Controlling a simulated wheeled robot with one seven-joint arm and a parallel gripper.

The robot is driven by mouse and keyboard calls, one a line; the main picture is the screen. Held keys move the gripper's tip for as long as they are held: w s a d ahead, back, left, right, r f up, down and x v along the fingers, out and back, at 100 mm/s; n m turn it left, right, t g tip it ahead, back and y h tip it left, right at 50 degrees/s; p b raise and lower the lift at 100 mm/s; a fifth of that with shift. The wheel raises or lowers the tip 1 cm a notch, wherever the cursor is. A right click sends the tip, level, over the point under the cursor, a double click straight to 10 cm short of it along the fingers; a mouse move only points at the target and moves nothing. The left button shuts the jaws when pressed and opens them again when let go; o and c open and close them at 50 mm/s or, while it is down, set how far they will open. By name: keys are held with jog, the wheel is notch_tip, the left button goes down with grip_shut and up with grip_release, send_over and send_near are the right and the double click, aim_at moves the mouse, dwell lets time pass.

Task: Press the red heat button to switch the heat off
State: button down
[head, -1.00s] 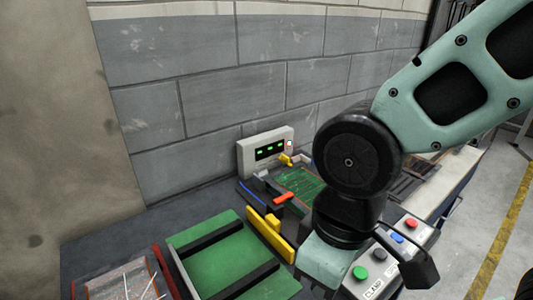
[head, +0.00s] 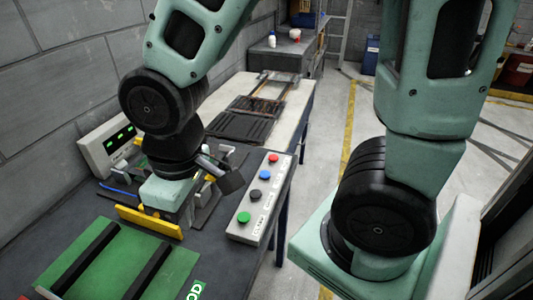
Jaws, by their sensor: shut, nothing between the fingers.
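The red button (head: 273,158) is at the far end of a pale button panel (head: 236,229) on the right edge of the bench. Below it in a row are a blue button (head: 265,175), a dark button (head: 255,194) and a green button (head: 243,217). The panel labels are too small to read surely. My gripper (head: 187,213) is left of the panel, low over the fixture by the yellow bar. It is shut and empty, and its fingertips are mostly hidden by the wrist. It is apart from the red button.
A grey display box (head: 108,147) with green lights stands by the wall. A yellow bar (head: 148,221) and a green board with black rails (head: 117,262) lie in front. Dark slatted parts (head: 245,119) lie farther along the bench.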

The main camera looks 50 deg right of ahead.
jog(key=w+d+f+m+t+p, duration=0.2)
jog(key=w+d+m, duration=0.1)
jog(key=w+d, duration=0.55)
jog(key=m+t+h+p, duration=0.1)
jog(key=m+t+p, duration=0.5)
jog(key=m, duration=0.6)
send_over(276, 158)
notch_tip(276, 158, down, 8)
jog(key=shift+f, duration=0.15)
notch_tip(276, 158, down, 9)
jog(key=b, duration=0.7)
